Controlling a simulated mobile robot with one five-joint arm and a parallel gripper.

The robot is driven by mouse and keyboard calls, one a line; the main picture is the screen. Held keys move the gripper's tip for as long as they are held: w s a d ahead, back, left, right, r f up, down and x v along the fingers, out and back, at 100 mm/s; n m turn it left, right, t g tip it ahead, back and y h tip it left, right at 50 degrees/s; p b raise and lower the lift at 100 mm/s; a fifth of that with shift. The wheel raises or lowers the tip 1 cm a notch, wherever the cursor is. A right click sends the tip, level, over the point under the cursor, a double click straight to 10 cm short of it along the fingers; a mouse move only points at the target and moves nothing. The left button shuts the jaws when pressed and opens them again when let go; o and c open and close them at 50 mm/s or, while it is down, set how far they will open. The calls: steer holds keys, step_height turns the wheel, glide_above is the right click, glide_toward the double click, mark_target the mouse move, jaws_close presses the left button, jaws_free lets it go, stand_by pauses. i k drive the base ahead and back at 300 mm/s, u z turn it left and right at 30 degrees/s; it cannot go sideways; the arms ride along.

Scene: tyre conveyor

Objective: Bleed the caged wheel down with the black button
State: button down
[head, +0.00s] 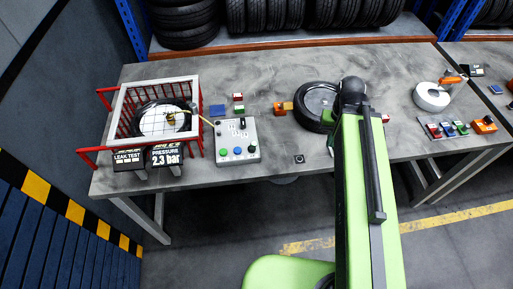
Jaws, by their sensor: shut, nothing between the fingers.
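The caged wheel (160,119), a tyre with a pale rim, lies inside a red and white barred cage (124,107) at the table's left. A hose (203,118) runs from the wheel toward a grey control panel (244,135).
A loose wheel (314,101) lies partly behind my arm. Small red, green, blue and orange items sit behind the panel. A white roll (432,96) and a tray of small coloured items (447,130) lie at right. Tyres fill the rack behind.

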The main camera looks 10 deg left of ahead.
mark_target(252, 149)
steer(key=z, duration=0.15)
steer(key=k, duration=1.75)
steer(key=u, duration=1.35)
steer(key=i, duration=1.5)
steer(key=u, duration=0.05)
